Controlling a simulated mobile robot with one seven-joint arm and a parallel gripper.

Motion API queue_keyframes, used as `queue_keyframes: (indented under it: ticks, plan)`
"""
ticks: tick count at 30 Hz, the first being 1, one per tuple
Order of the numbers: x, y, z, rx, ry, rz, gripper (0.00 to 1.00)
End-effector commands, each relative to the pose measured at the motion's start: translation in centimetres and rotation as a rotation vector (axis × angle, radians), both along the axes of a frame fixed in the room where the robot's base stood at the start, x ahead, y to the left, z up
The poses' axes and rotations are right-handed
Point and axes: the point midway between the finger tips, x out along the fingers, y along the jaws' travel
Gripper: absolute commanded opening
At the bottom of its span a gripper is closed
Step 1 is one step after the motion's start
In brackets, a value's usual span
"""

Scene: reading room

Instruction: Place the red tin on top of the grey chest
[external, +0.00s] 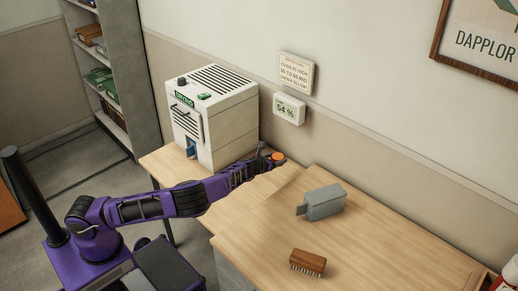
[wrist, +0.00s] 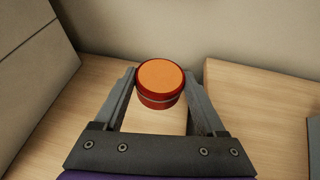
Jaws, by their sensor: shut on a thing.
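The red tin (wrist: 160,95), round with an orange lid, sits between the fingers of my gripper (wrist: 160,88) in the wrist view. The fingers are shut on its sides. In the external view the tin (external: 278,158) shows small at the end of my purple arm, with my gripper (external: 270,162) beside the edge of the raised wooden top. A grey body with a wooden top (external: 400,235), perhaps the grey chest, stands at the front right; its grey side (external: 228,268) shows partly behind my arm. I cannot tell the tin's height above the surface.
A white drying cabinet (external: 215,115) stands left of the gripper on the lower wooden table (external: 165,160). On the raised top are a small grey box (external: 325,203) and a brown brush (external: 308,262). Free wood lies between them and the near edge. A wall is behind.

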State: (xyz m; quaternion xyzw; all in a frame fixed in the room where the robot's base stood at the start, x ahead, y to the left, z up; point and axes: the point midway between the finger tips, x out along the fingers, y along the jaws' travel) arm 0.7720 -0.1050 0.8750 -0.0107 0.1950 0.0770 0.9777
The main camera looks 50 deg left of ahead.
Motion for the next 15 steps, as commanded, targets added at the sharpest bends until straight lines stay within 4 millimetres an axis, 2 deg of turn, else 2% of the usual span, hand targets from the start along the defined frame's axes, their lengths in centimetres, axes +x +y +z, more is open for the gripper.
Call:
queue_keyframes:
  ticks: [5, 8, 12, 15]
  plan:
    - [-2.3, -4.1, 1.1, 0.001, -0.006, -0.048, 0.13]
    - [-5.0, -7.6, 2.1, 0.001, -0.009, -0.089, 0.13]
    - [-9.6, -12.4, 3.5, 0.002, -0.014, -0.154, 0.13]
    - [-13.2, -15.2, 4.3, 0.001, -0.016, -0.199, 0.13]
